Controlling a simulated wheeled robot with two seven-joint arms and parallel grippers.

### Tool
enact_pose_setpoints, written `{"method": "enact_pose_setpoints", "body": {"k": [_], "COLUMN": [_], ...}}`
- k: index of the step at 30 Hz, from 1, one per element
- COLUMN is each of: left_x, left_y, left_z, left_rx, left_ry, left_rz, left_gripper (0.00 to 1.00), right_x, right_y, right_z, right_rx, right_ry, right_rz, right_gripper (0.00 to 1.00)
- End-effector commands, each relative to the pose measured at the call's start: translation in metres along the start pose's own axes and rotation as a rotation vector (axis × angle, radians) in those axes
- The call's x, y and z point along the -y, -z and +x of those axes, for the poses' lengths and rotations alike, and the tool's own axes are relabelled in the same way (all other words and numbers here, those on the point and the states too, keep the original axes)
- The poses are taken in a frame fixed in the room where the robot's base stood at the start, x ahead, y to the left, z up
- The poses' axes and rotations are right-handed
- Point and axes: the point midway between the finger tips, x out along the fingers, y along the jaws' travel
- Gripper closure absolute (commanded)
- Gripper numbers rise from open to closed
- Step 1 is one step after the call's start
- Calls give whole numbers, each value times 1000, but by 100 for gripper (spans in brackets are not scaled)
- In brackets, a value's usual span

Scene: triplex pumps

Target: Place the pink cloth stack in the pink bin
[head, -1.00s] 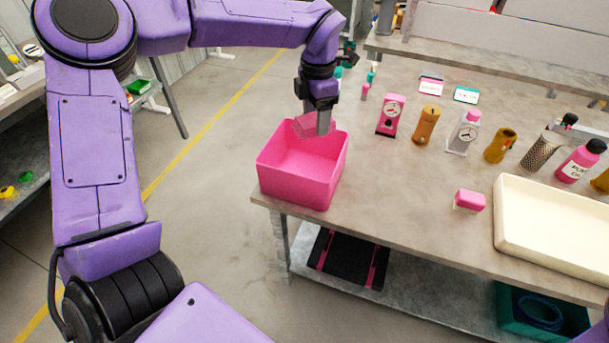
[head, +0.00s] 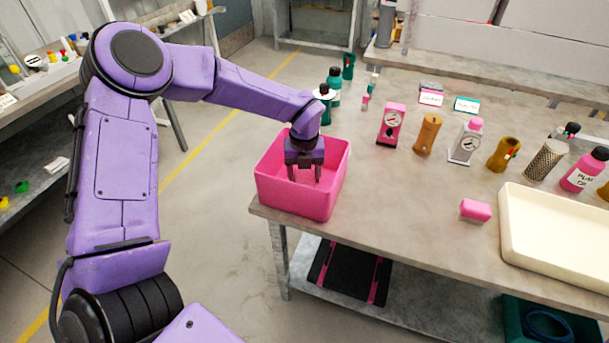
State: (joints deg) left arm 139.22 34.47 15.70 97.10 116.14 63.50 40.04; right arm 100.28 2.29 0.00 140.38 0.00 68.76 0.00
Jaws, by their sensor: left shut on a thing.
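The pink bin (head: 300,203) is an open box at the left corner of the workbench. My left gripper (head: 305,177) points down inside the bin, its fingers below the level of the rim. It is shut on the pink cloth stack, which is hard to make out against the bin's pink inside. Whether the stack touches the bin's floor cannot be told. My right gripper is not in view.
A small pink block (head: 475,210) lies on the workbench (head: 400,200) beside a cream tray (head: 560,240). A pink gauge device (head: 391,125), an amber bottle (head: 428,134) and other bottles stand behind. Green bottles (head: 333,86) stand just behind the bin.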

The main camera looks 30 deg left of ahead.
Motion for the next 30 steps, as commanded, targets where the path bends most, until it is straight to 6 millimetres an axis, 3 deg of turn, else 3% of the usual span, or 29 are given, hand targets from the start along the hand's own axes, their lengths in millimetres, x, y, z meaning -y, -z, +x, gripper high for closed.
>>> {"method": "enact_pose_setpoints", "body": {"k": [12,13,15,24,27,30], "left_x": [0,0,0,0,1,1], "left_y": [0,0,0,0,-1,-1], "left_z": [12,12,11,8,-1,-23], "left_rx": [1,1,1,2,5,7], "left_ry": [1,1,1,0,3,5], "left_rz": [1,2,2,2,1,2], "left_gripper": [70,34,12,12,12,12], "right_x": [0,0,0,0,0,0], "right_y": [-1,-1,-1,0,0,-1], "right_z": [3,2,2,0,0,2], "right_rx": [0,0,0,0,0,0], "right_ry": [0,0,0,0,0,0], "right_rz": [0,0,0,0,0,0], "right_gripper": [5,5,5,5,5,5]}}
